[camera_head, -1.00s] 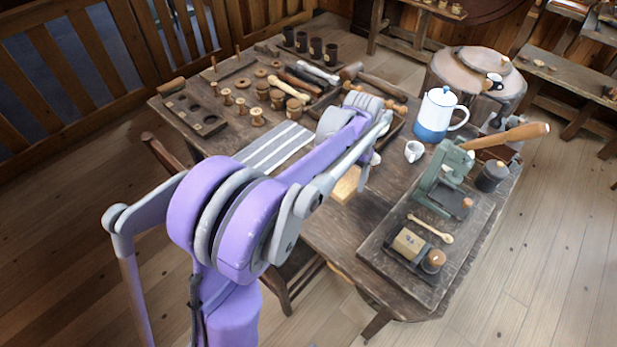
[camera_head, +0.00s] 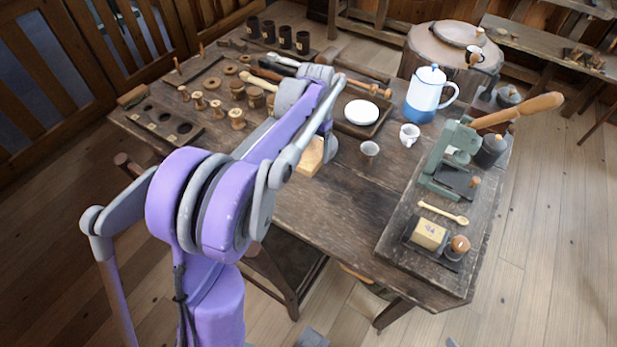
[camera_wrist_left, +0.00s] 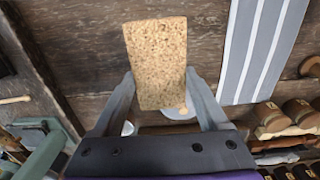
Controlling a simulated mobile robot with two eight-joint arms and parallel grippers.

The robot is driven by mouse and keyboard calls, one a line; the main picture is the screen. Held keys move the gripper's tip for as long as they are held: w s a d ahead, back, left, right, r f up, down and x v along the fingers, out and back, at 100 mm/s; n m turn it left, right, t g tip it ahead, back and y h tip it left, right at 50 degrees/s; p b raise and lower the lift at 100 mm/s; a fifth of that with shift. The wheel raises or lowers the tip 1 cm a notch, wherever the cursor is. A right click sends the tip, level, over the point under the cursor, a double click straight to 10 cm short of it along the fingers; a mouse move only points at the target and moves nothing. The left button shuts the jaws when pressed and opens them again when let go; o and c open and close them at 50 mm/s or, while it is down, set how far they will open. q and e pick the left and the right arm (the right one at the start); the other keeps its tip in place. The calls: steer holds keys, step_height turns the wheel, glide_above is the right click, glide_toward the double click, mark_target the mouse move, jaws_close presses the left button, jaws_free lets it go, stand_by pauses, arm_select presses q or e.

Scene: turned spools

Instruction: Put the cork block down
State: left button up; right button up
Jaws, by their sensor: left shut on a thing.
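The tan, speckled cork block (camera_wrist_left: 158,62) is between the two grey fingers of my left gripper (camera_wrist_left: 160,78) in the left wrist view, and the fingers are shut on it. In the head view the cork block (camera_head: 310,157) shows partly beside my lilac left forearm, over the near middle of the dark wooden table (camera_head: 330,220). The fingers are largely hidden there behind the arm. I cannot tell whether the block touches the table.
A striped cloth (camera_wrist_left: 262,45) lies beside the block. A white plate (camera_head: 361,112), two cups (camera_head: 370,150) (camera_head: 409,135) and a blue-white pot (camera_head: 430,94) stand to the right. A green press (camera_head: 452,165) is farther right. Bare table lies in front.

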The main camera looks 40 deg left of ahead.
mark_target(313, 179)
arm_select(q)
step_height(313, 179, down, 10)
steer(key=shift+r+b, duration=0.15)
steer(key=shift+b, duration=0.25)
steer(key=shift+f, duration=0.2)
steer(key=o, duration=1.3)
steer(key=shift+o, duration=0.2)
steer(key=shift+r, duration=0.15)
